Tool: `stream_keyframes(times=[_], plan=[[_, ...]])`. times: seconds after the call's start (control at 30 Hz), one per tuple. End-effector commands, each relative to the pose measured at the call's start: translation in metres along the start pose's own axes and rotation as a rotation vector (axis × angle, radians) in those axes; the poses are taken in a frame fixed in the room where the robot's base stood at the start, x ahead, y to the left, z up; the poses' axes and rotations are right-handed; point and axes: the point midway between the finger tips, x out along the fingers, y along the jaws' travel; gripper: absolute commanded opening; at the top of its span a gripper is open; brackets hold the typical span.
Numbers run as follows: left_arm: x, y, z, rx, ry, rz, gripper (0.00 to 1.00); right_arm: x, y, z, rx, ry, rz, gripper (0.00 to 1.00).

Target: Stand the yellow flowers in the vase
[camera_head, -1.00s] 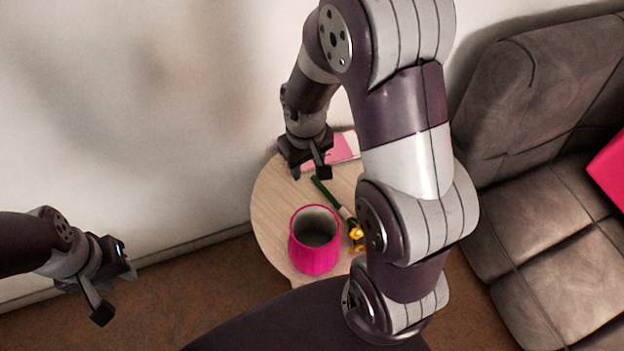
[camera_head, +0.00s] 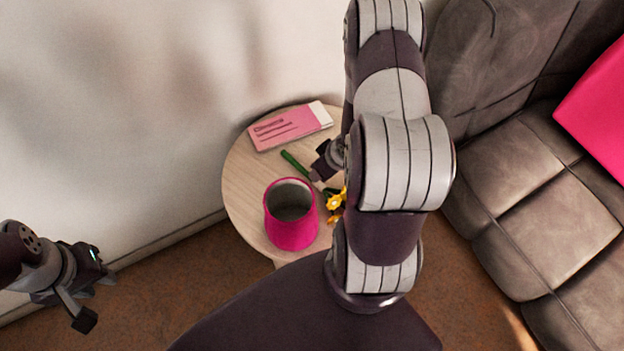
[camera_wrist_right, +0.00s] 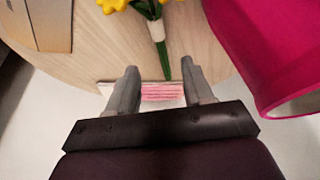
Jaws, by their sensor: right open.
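The yellow flowers (camera_head: 335,203) lie on the round table beside the vase, with the green stem pointing toward the back left. My right arm hides part of them. The pink vase (camera_head: 291,230) stands upright and its mouth looks empty. My right gripper (camera_head: 322,168) is over the table by the stem, partly hidden by its own arm. In the right wrist view its open fingers (camera_wrist_right: 160,68) flank the lower stem (camera_wrist_right: 161,48); I cannot tell their height above it. The vase (camera_wrist_right: 280,45) is at the right there. My left gripper (camera_head: 97,298) is open and empty, away from the table.
A pink and white box or booklet (camera_head: 290,127) lies at the back of the wooden table (camera_head: 240,185). A wall is behind it. A grey-brown sofa (camera_head: 550,200) with a pink cushion (camera_head: 600,105) stands at the right. The table's left side is clear.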

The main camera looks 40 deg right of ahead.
Motion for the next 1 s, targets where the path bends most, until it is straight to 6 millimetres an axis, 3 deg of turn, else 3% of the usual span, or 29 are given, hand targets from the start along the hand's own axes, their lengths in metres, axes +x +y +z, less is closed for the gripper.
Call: stream_keyframes(times=[0.03, 0.1, 0.27, 0.5, 0.77, 0.8, 0.93, 1.0], plan=[[0.011, 0.0, 0.002, 0.0, 0.0, 0.0, 0.32, 0.018, -0.001, 0.003, -0.001, -0.002, -0.001, 0.51], [0.016, 0.0, 0.002, 0.0, -0.001, 0.0, 0.32, 0.031, -0.001, 0.003, -0.001, -0.002, -0.001, 0.51], [0.022, 0.0, 0.003, 0.0, 0.0, 0.0, 0.32, 0.049, -0.001, 0.002, -0.001, -0.002, 0.0, 0.51], [0.04, 0.0, 0.005, 0.0, 0.0, 0.0, 0.32, 0.091, -0.001, 0.002, 0.0, -0.004, 0.0, 0.51], [0.04, 0.0, 0.005, 0.0, 0.0, 0.0, 0.32, 0.096, -0.001, 0.001, 0.001, -0.004, 0.001, 0.51], [0.04, 0.0, 0.005, 0.0, 0.0, 0.0, 0.32, 0.096, -0.001, 0.001, 0.001, -0.004, 0.001, 0.48], [0.04, 0.0, 0.005, 0.0, 0.0, 0.0, 0.32, 0.096, -0.001, 0.001, 0.001, -0.004, 0.001, 0.06], [0.04, 0.0, 0.005, 0.0, 0.0, 0.0, 0.32, 0.096, -0.001, 0.001, 0.001, -0.004, 0.001, 0.0]])
